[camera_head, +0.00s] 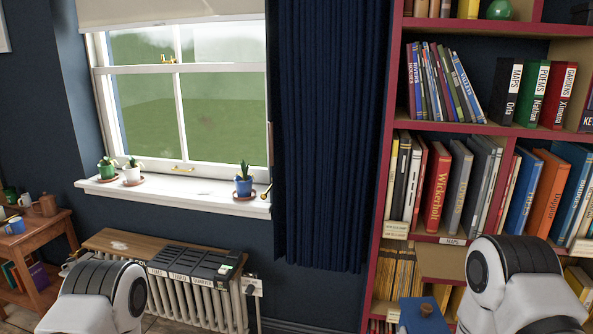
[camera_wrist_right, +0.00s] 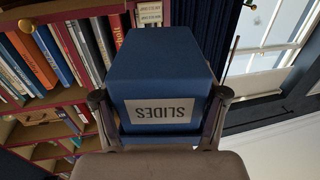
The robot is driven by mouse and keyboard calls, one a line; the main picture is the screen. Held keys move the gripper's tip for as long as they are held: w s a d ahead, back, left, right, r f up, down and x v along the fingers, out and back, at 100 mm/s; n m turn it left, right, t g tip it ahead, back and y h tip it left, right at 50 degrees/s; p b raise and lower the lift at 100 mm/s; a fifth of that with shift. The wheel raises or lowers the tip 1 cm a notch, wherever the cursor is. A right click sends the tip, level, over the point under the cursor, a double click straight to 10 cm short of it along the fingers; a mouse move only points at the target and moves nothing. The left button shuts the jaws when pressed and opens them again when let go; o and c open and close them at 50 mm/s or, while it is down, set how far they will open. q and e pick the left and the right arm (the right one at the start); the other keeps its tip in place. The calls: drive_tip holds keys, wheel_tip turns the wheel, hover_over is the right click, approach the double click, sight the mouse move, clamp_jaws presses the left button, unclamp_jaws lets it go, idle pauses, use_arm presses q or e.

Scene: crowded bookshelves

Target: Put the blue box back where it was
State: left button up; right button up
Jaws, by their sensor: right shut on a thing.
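The blue box (camera_wrist_right: 165,62) has a white label reading SLIDES, upside down in the right wrist view. My right gripper (camera_wrist_right: 160,96) is shut on it, with one finger on each side of the label end. In the head view the blue box (camera_head: 421,318) shows at the bottom edge, in front of the lower shelves and left of my right arm. A bare tan stretch of shelf (camera_head: 440,261) shows just behind and above it, under the MAPS label. My left gripper is out of view; only part of my left arm shows.
The red bookcase (camera_head: 384,150) is crowded with books. Yellow spines (camera_head: 396,272) stand left of the bare stretch. A dark curtain (camera_head: 325,130), a radiator (camera_head: 195,300) and a windowsill with potted plants (camera_head: 205,196) are to the left.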

drive_tip(key=w+a+f+n+y+b, duration=0.1)
drive_tip(key=a+f+y, duration=0.15)
drive_tip(key=a, duration=0.55)
drive_tip(key=shift+m+h, duration=0.3)
drive_tip(key=shift+h, duration=0.65)
drive_tip(key=s+r, duration=0.1)
drive_tip(key=s, duration=0.1)
drive_tip(key=s+r, duration=0.1)
drive_tip(key=shift+s, duration=0.4)
drive_tip(key=shift+d, duration=0.1)
